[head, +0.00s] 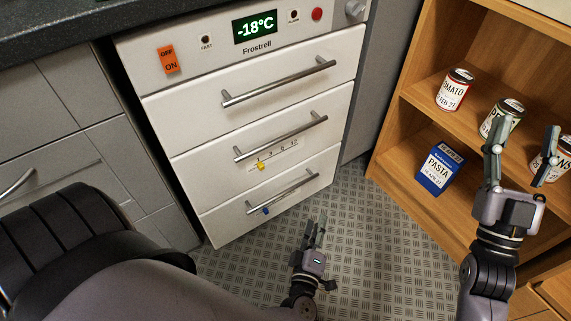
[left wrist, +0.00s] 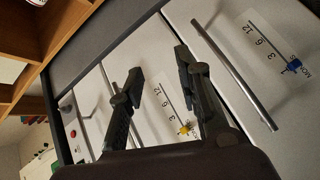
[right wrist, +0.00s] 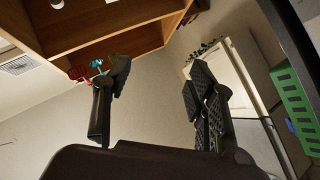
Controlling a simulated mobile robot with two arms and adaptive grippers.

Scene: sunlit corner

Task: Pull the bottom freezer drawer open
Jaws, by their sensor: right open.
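The white freezer (head: 185,95) has three drawers. The bottom drawer (head: 225,228) looks flush with those above. Its bar handle (head: 283,190) and blue slider (head: 265,211) show in the head view; the handle (left wrist: 235,68) and blue slider (left wrist: 293,65) also show in the left wrist view. My left gripper (head: 316,230) is open and empty, in front of and below the handle's right end, apart from it. Its spread fingers (left wrist: 160,75) show in the left wrist view. My right gripper (head: 522,160) is open and empty before the shelf.
The middle drawer's handle (head: 282,136) and yellow slider (head: 261,166) are just above. A wooden shelf (head: 405,135) at right holds several cans and a blue pasta box (head: 439,169). Grey cabinets (head: 75,85) flank the freezer at left. Metal floor (head: 375,240) before the drawers is clear.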

